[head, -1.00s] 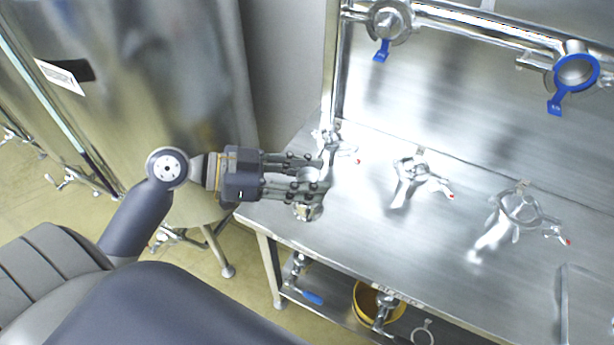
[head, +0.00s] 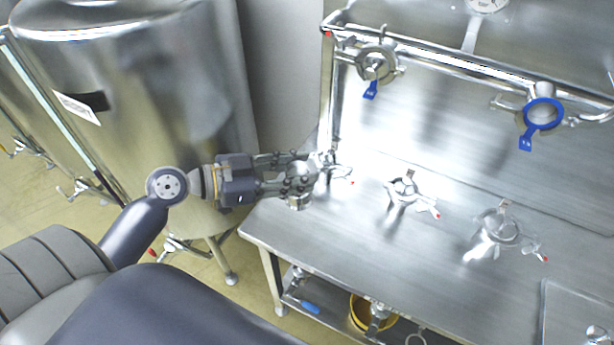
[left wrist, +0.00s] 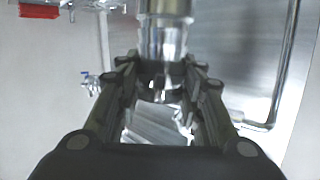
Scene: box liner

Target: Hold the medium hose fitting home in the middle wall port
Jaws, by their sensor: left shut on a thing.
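My left gripper (head: 308,173) is shut on a shiny metal hose fitting (head: 299,200), above the left end of the steel bench. In the left wrist view the fitting (left wrist: 165,42) stands up between the two fingers (left wrist: 163,88). On the wall pipe are a left port (head: 376,65) with a blue handle and another port (head: 543,115) with a blue ring. Both are apart from the fitting, up and to the right of the gripper. I cannot tell which is the middle port. My right gripper is not in view.
Three metal clamps with red-tipped handles lie along the bench (head: 440,265): left one (head: 333,168), centre one (head: 404,188), right one (head: 499,228). A large steel tank (head: 150,110) stands behind my left arm. A yellow-rimmed container (head: 360,312) is on the lower shelf.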

